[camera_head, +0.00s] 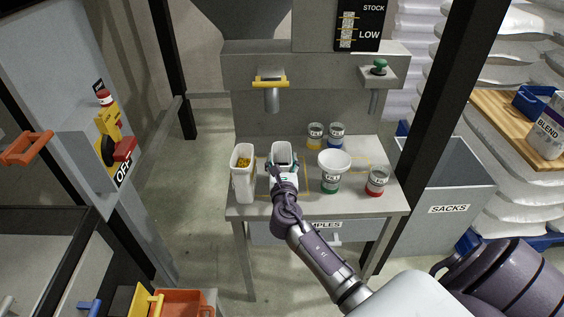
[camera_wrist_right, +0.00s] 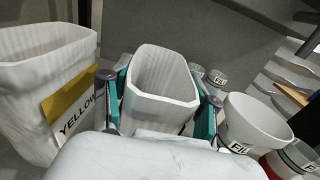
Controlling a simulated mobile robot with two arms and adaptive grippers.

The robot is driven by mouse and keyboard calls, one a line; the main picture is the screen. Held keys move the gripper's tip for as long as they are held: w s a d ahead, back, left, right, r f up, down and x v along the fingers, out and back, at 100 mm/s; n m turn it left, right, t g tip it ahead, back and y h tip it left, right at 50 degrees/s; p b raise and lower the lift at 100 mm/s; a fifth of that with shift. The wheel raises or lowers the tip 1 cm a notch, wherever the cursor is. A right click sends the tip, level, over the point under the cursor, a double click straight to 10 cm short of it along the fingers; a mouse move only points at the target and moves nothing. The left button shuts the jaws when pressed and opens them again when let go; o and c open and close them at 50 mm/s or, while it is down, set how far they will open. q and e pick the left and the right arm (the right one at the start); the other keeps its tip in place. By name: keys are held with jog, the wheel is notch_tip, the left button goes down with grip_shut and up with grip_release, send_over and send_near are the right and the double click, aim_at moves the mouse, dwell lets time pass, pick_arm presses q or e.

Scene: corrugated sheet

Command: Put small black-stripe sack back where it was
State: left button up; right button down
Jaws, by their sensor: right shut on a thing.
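My right gripper (camera_head: 283,172) is at the small bench (camera_head: 360,205), with its fingers on either side of a white, open-topped small sack (camera_head: 282,152). In the right wrist view the small sack (camera_wrist_right: 160,85) stands upright between the teal finger pads of the gripper (camera_wrist_right: 163,112), and its opening looks empty. No black stripe shows on its visible sides. I cannot tell whether its bottom touches the bench. My left gripper is not in view.
Left of it stands a white sack (camera_head: 243,187) labelled YELLOW with yellow contents. To the right are a white cup (camera_head: 334,162) over a green-marked jar and a red-marked jar (camera_head: 377,182). Two small jars (camera_head: 315,138) stand behind. A yellow-handled spout (camera_head: 270,82) is above.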

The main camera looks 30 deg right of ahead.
jog(key=shift+c, duration=1.4)
grip_release()
jog(key=shift+f, duration=0.1)
jog(key=shift+r, duration=0.2)
jog(key=shift+s+a+f, duration=0.15)
jog(key=shift+s+a, duration=0.05)
jog(key=shift+s, duration=0.15)
jog(key=v, duration=1.1)
jog(key=shift+b, duration=0.35)
jog(key=shift+s, duration=0.15)
